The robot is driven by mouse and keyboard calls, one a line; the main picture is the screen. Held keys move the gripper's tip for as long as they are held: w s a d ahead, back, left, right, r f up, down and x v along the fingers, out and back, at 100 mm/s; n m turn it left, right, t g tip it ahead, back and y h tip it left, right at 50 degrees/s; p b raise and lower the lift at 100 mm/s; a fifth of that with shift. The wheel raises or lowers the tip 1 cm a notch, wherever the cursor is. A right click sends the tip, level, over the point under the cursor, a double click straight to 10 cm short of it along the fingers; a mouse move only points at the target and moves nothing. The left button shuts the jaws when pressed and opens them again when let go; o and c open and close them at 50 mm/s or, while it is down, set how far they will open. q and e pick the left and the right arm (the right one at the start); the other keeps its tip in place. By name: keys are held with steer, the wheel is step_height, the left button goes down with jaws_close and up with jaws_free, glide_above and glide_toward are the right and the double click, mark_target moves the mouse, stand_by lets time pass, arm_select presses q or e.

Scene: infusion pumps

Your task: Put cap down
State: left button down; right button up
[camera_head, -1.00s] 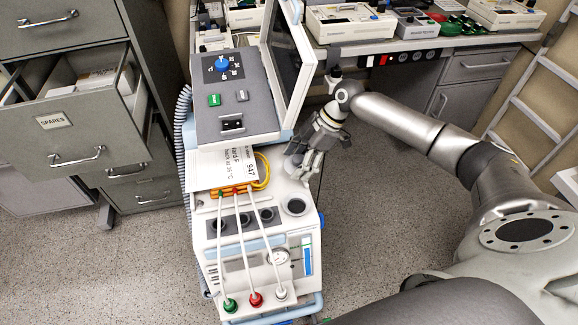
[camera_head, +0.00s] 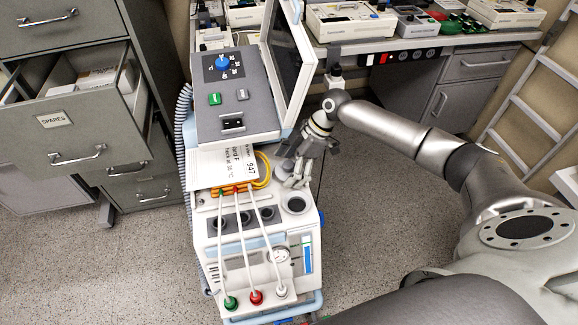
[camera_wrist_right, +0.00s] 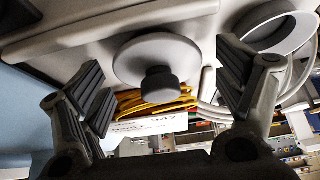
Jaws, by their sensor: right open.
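The grey round cap with a knob (camera_wrist_right: 158,72) shows in the right wrist view between my spread fingers, with a gap on either side. It appears to lie against the white top of the machine (camera_wrist_right: 90,42), beside the round open port (camera_wrist_right: 282,30). The same port (camera_head: 296,205) is uncovered in the head view. My right gripper (camera_head: 297,163) is open over the machine's top right edge; it fills the sides of the wrist view (camera_wrist_right: 165,85). In the head view the fingers largely hide the cap. My left gripper is out of view.
A white label card (camera_head: 222,168) and yellow tubing (camera_head: 262,172) lie left of the gripper. A tilted screen (camera_head: 287,60) rises behind it. White hoses run down to green, red and white connectors (camera_head: 256,297). Open floor is on the right.

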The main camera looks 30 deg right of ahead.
steer(key=shift+r, duration=0.1)
steer(key=v, duration=1.2)
steer(key=shift+b, duration=0.3)
